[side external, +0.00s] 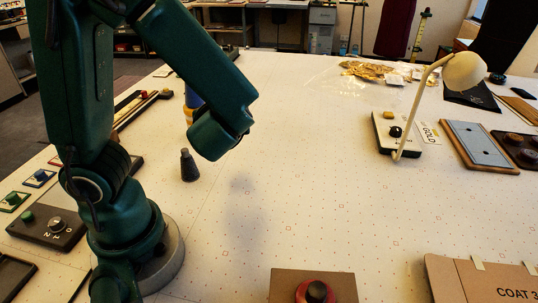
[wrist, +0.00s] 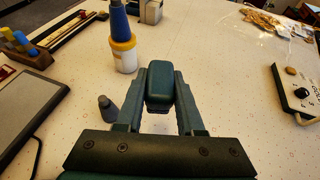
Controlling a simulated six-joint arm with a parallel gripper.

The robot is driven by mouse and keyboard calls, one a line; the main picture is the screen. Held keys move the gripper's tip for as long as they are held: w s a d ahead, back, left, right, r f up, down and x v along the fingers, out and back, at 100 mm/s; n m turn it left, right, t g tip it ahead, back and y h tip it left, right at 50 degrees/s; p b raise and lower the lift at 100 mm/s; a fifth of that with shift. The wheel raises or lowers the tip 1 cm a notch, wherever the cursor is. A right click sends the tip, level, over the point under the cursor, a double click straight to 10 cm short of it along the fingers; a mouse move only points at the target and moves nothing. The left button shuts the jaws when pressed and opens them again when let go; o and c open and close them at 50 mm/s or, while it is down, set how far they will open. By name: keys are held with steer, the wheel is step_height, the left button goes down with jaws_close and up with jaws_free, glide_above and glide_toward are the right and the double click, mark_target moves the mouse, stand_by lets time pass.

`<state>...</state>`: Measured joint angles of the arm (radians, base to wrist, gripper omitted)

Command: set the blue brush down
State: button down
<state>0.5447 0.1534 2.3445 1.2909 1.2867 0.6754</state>
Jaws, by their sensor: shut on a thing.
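My gripper (wrist: 162,76) is in the lower middle of the wrist view, its two fingers shut on a rounded dark blue-teal block, which I take for the blue brush (wrist: 160,92). Only its near end shows, so its full length and bristles are hidden. The white table (wrist: 235,115) shows around it, and the brush appears held above the table. In the side view the fingers and brush are hidden behind my arm; a soft shadow lies on the table below.
A blue-topped white and yellow container (wrist: 123,52) stands ahead left of my gripper. A small dark grey cone-topped piece (side external: 189,165) is nearby on the left. A lamp (side external: 463,72) arches over a switch box (side external: 391,137) at right. The middle of the table is clear.

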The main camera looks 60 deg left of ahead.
steer(key=s+d+f+n+g+h, duration=0.3)
steer(key=s+n+g, duration=0.2)
steer(key=n+g, duration=0.4)
steer(key=s+d+f+n+g+h, duration=0.2)
steer(key=s+f+n+g+h, duration=0.15)
steer(key=s+n+g, duration=0.45)
steer(key=w+d+r+n+t+h, duration=0.25)
steer(key=w+d+n+h, duration=0.8)
steer(key=n+h, duration=0.65)
steer(key=w+a+r+n+t+h, duration=0.1)
steer(key=w+a+r+n+t, duration=0.1)
steer(key=w+n+t, duration=0.25)
steer(key=w+a+r+n+t+h, duration=0.1)
steer(key=w+a+r+n+t, duration=0.15)
steer(key=w, duration=0.35)
steer(key=t, duration=0.1)
glide_above(337, 235)
steer(key=shift+n, duration=0.4)
step_height(337, 235, down, 12)
steer(key=shift+r, duration=0.1)
steer(key=shift+f, duration=2.1)
